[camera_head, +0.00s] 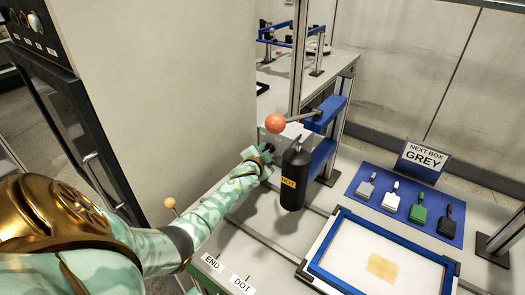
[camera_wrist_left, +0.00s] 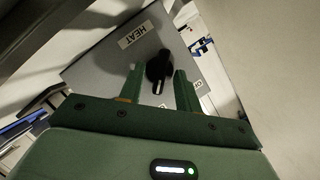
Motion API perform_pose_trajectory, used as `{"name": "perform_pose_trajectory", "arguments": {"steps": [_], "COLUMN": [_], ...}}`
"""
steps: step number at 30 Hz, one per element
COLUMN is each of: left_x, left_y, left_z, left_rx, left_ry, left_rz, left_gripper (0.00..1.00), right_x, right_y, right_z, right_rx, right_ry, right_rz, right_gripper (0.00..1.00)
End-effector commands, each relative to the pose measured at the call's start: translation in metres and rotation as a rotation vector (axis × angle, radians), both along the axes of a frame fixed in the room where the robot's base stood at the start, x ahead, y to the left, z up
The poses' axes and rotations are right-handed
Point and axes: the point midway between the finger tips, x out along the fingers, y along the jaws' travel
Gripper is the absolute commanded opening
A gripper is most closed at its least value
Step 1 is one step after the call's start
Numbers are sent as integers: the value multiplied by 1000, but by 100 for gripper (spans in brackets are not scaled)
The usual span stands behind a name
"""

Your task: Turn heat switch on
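The heat switch is a round black knob (camera_wrist_left: 158,68) on a grey box (camera_wrist_left: 105,72) with a HEAT label (camera_wrist_left: 138,34). In the left wrist view, a white mark on the knob points toward my gripper. My left gripper (camera_wrist_left: 159,78) has its two green fingers on either side of the knob, with narrow gaps showing, so it looks open around it. In the head view my left gripper (camera_head: 264,157) is at the box (camera_head: 290,130), beside a black cylinder (camera_head: 295,180) with a HOT label. My right gripper is not in view.
An orange ball-tipped lever (camera_head: 275,123) is above the box. A tall beige panel (camera_head: 165,90) stands left of the box.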

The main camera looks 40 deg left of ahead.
Motion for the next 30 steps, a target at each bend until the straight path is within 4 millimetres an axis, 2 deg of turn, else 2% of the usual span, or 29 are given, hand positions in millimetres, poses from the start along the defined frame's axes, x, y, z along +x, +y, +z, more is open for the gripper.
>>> {"name": "perform_pose_trajectory", "arguments": {"steps": [5, 12, 18, 24, 30], "left_x": [-21, -79, -120, -141, -144], "left_y": [-10, -34, -51, -60, -61], "left_z": [9, 27, 38, 42, 43], "left_rx": [-2, -3, -1, 0, 0], "left_ry": [0, 0, 1, 3, 2], "left_rz": [-2, -1, 0, 0, 0], "left_gripper": [34, 34, 34, 34, 34], "right_x": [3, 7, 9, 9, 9], "right_y": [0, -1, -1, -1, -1], "right_z": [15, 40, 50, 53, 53], "right_rx": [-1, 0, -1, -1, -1], "right_ry": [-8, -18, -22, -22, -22], "right_rz": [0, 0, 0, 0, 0], "right_gripper": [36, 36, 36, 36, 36]}}
